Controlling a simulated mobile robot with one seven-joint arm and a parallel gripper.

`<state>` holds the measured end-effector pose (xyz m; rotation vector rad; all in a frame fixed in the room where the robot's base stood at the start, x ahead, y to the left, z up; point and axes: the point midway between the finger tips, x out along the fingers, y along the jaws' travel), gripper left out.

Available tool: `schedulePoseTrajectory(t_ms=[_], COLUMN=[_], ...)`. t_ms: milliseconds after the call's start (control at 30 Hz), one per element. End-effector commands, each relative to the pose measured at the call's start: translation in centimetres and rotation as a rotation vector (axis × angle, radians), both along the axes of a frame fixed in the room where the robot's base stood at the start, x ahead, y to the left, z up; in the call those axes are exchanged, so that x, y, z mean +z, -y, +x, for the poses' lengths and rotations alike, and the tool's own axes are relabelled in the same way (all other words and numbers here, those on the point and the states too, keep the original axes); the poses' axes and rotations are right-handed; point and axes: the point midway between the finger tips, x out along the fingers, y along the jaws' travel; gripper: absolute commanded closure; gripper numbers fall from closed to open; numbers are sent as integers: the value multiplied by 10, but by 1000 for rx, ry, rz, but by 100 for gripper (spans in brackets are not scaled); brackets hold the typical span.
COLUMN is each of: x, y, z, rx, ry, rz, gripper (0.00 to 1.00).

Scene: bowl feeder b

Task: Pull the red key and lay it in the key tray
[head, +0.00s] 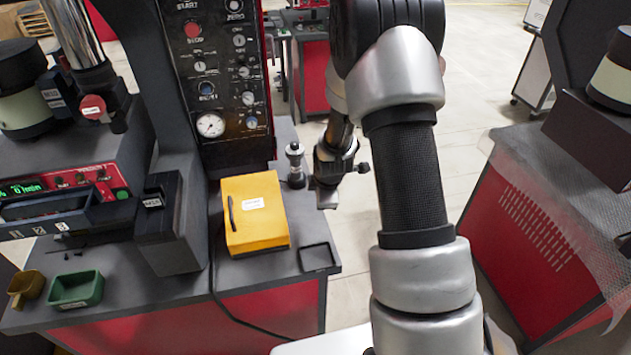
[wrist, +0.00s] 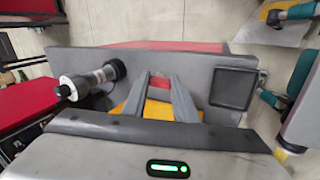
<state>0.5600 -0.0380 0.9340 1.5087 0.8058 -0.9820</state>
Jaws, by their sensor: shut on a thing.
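My gripper (head: 328,198) is in the air beside the table's right side in the head view. In the wrist view its two fingers (wrist: 160,82) are closed on a small red piece, the red key (wrist: 159,81), mostly covered by the fingers. I cannot make out the key in the head view. The key tray (head: 318,257) is a small, shallow dark square tray at the table's front right corner. It looks empty. In the wrist view the tray (wrist: 235,88) lies to the right of the fingers, apart from them.
A yellow box (head: 255,220) with a black handle stands left of the tray. A black and silver cylinder (head: 294,168) stands behind it. The control panel (head: 215,80) rises at the back. A green bin (head: 76,289) sits at the front left.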

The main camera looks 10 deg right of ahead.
Motion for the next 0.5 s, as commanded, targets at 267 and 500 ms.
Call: schedulePoseTrajectory(t_ms=[267,500], x=[-36,-21], y=[0,-25], z=[-51,-92], rx=[121,208], ry=[-278,-400], rz=[-1,-21], gripper=[100,100])
